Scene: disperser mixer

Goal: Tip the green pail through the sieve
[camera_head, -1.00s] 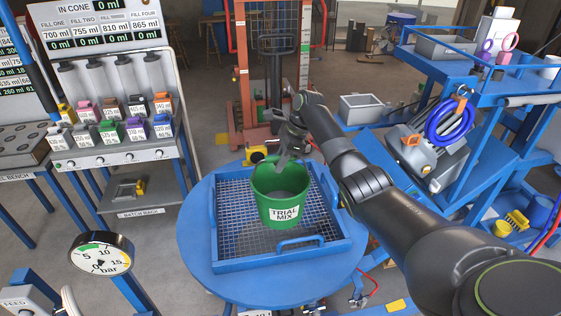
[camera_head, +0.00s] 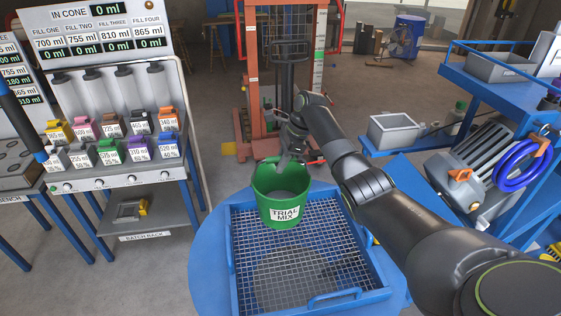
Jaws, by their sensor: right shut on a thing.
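The green pail (camera_head: 281,213), labelled TRIAL MIX, is upright, with grey inside its mouth. My right gripper (camera_head: 287,161) is shut on the pail's far rim, its arm coming in from the right. The pail is over the back left part of the sieve (camera_head: 325,235), a wire mesh in a blue frame with a handle at the front. I cannot tell the gap between the pail and the mesh. A round dark patch shows at the mesh's front middle. My left gripper is out of view.
The sieve rests on a round blue table (camera_head: 207,262). An orange lift frame (camera_head: 252,75) stands behind. A blue cart (camera_head: 500,105) with a coiled blue hose (camera_head: 521,165) is at right.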

